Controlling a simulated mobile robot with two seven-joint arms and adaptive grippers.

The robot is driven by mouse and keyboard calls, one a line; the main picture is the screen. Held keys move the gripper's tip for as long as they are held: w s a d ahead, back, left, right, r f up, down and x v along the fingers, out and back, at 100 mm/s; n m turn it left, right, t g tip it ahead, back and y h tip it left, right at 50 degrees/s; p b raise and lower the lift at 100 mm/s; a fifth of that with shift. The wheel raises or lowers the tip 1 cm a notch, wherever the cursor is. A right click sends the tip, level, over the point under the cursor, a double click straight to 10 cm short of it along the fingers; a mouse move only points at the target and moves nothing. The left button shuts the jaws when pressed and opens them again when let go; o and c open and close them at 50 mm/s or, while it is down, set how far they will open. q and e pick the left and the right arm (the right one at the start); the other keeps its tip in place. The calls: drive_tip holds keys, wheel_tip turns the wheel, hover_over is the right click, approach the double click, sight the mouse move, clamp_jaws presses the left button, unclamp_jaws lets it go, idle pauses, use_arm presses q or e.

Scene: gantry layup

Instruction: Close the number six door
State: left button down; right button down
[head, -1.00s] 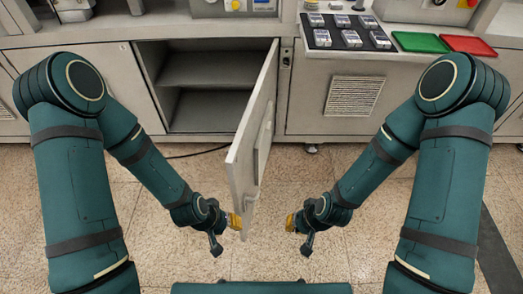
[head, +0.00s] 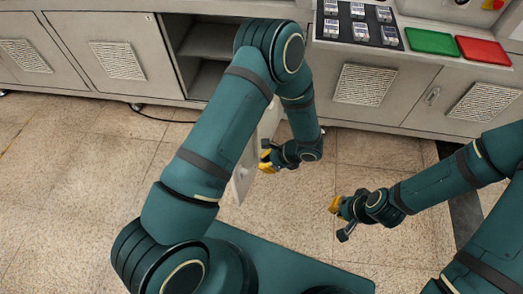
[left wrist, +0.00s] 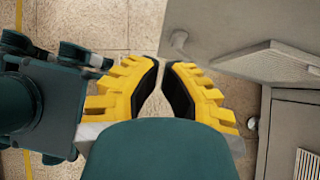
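The open grey cabinet door (head: 243,178) stands out from the cabinet front in the head view, mostly hidden behind my left arm. In the left wrist view, a grey panel with a vent and small handle, apparently the door's outer face (left wrist: 225,25), lies just beyond the fingertips. No number is readable. My left gripper (head: 265,160) is to the right of the door's free edge. Its yellow fingers (left wrist: 162,66) are nearly together with nothing between them; contact with the door is unclear. My right gripper (head: 335,206) is apart from the door over the floor; its opening is too small to judge.
Above the cabinets are a black tray (head: 350,38) of small devices, a green tray (head: 432,41) and a red tray (head: 482,50). A black cable (head: 150,116) lies on the floor. The tiled floor at left is clear.

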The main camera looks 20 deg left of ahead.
use_arm(q)
drive_tip(key=w+a+f, duration=0.1)
drive_tip(key=a+f, duration=0.1)
drive_tip(key=a, duration=0.3)
drive_tip(key=w+a+f+m+t+y, duration=0.1)
drive_tip(key=a+f, duration=0.2)
drive_tip(key=a, duration=0.2)
drive_tip(key=shift+w+a+f, duration=0.25)
drive_tip(key=shift+a+f, duration=0.05)
drive_tip(key=shift+a, duration=0.05)
